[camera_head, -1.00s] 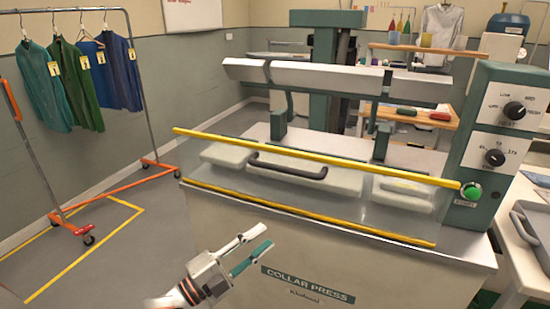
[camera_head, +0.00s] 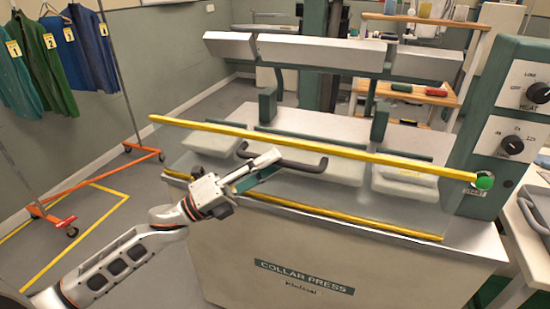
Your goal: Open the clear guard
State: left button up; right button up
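The clear guard (camera_head: 350,200) is a see-through panel between an upper yellow bar (camera_head: 310,142) and a lower yellow bar (camera_head: 340,217). It slopes across the front of the collar press (camera_head: 330,265), over pale pads. A dark curved handle (camera_head: 305,163) shows at its middle. My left gripper (camera_head: 275,163) is at the handle's left part, its fingers pointing right and slightly up. Its fingers look apart, one pale and one teal. They overlap the handle's left end in view; I cannot tell whether they touch it. My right gripper is not in view.
A control panel (camera_head: 512,120) with dials and a green button (camera_head: 484,180) stands at the right. A grey tray (camera_head: 535,210) is beside it. Garments hang on an orange-based rail (camera_head: 70,205) at the left. Floor between rail and press is clear.

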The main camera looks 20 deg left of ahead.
pick_arm(q)
jog(key=shift+x, duration=0.85)
grip_shut()
jog(key=shift+f, duration=0.1)
